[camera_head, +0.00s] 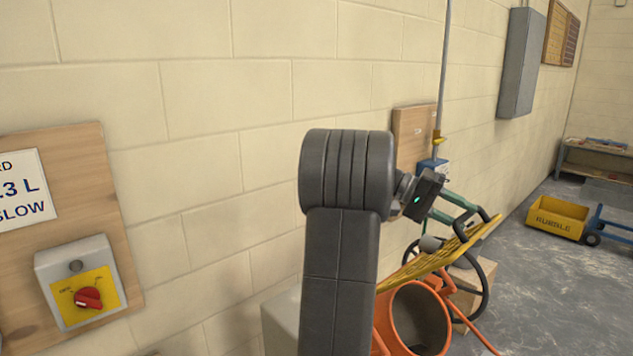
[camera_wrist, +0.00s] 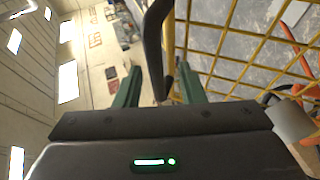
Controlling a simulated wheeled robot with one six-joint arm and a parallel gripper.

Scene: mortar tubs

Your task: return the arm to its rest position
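My gripper (camera_head: 467,216) has two green fingers. In the head view it reaches right from my dark arm, over the yellow mesh guard (camera_head: 432,264) of the orange mixer (camera_head: 421,318). In the wrist view the fingers of my gripper (camera_wrist: 159,78) stand apart. A black curved handle (camera_wrist: 154,38) runs between them, with a gap visible on each side. It also shows at the fingertips in the head view (camera_head: 484,213). The yellow guard (camera_wrist: 232,55) is tilted and close beside the right finger in the wrist view. My arm hides part of the mixer.
A block wall runs close along the left. It carries a wooden board with a red-knob switch box (camera_head: 88,298), and a grey cabinet (camera_head: 521,62). A yellow rubble cart (camera_head: 557,217) and a bench (camera_head: 597,160) stand at the far right. The floor (camera_head: 560,290) is clear there.

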